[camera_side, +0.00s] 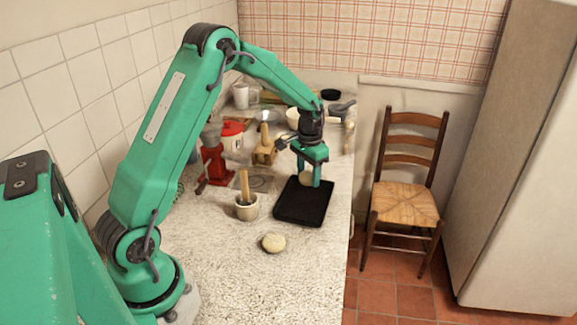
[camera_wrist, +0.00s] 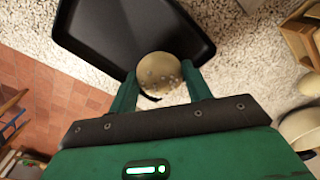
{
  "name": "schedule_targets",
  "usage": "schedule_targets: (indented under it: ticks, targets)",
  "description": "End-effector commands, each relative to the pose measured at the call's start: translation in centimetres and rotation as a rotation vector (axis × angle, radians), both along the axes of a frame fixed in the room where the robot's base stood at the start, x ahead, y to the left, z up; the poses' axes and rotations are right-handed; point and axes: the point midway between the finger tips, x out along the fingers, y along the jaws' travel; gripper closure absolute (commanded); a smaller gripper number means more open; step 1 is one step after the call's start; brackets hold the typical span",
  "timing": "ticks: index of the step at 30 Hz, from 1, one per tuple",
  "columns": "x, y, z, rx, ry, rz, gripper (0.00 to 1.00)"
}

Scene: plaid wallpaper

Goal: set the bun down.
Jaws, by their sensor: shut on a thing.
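My gripper (camera_side: 308,178) is shut on a round pale bun (camera_side: 306,178) over the black tray (camera_side: 290,216). In the wrist view the bun (camera_wrist: 159,73) sits between the two green fingers of my gripper (camera_wrist: 160,88), at the near edge of the dark tray (camera_wrist: 110,30). I cannot tell whether the bun touches the tray. A second pale bun (camera_side: 273,243) lies on the counter in front of the tray, apart from it.
A mortar with a pestle (camera_side: 246,207) stands left of the tray. A red grinder (camera_side: 214,165) and a wooden item (camera_side: 264,152) stand behind it. Several dishes crowd the back of the counter (camera_side: 225,270). Its front is mostly clear. A chair (camera_side: 405,200) stands right of the counter.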

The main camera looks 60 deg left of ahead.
Motion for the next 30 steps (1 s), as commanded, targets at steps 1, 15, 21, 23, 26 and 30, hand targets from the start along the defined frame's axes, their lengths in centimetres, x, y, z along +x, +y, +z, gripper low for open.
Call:
schedule_targets:
  ticks: [1, 15, 21, 23, 26, 30]
  targets:
    - [0.0, 0.0, -0.1, 0.0, 0.0, 0.0, 0.74]
    - [0.0, 0.0, -4.0, 0.0, 0.002, 0.0, 0.74]
    - [0.0, 0.0, -4.0, 0.0, 0.001, 0.0, 0.74]
    - [0.0, 0.0, -4.0, 0.0, 0.001, 0.0, 0.74]
    - [0.0, 0.0, -4.2, 0.0, 0.001, 0.0, 0.74]
    - [0.0, 0.0, -4.3, 0.0, 0.001, 0.0, 0.33]
